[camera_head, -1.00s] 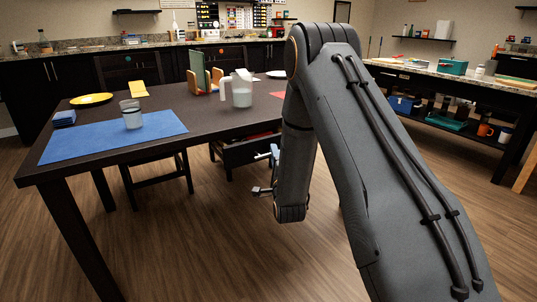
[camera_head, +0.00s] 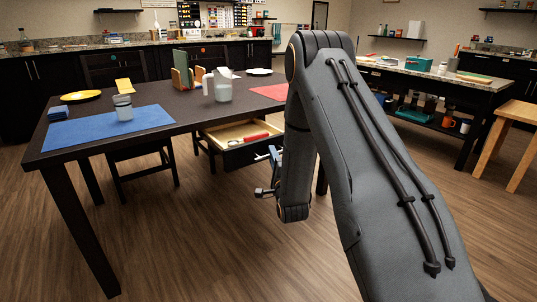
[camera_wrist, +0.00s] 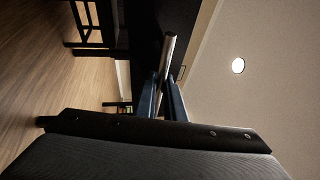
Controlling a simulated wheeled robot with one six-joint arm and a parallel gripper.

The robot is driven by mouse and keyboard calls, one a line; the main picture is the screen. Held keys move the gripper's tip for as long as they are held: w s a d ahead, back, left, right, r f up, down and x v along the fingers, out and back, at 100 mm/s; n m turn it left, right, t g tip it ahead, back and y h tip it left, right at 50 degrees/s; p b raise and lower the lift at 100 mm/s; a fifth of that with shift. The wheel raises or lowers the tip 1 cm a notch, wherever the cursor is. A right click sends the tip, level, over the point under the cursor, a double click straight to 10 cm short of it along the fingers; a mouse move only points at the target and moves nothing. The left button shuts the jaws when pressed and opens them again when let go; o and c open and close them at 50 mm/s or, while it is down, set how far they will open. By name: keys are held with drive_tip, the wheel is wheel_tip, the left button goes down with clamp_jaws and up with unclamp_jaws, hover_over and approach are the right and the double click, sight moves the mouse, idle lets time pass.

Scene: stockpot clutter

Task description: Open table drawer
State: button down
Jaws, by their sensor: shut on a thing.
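The table drawer (camera_head: 246,153) stands pulled out from under the dark table (camera_head: 170,100), its pale inside showing. A red object (camera_head: 256,137) and a small dark item lie in it. My gripper (camera_head: 272,158) is at the drawer's front, partly hidden by my arm. In the wrist view, the fingers of my gripper (camera_wrist: 160,92) are shut on the metal bar handle (camera_wrist: 168,55), with the dark drawer front beside it.
A blue mat (camera_head: 75,131) with a glass, a white pitcher (camera_head: 222,88) and a yellow plate (camera_head: 81,95) are on the table. A wooden stool (camera_head: 505,135) is at right. Floor in front is clear.

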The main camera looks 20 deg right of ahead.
drive_tip(key=shift+a+r, duration=0.1)
drive_tip(key=shift+r, duration=0.05)
drive_tip(key=c, duration=1.8)
unclamp_jaws()
drive_tip(key=shift+c, duration=0.2)
drive_tip(key=v, duration=0.7)
drive_tip(key=shift+s+p, duration=0.35)
drive_tip(key=shift+p, duration=0.05)
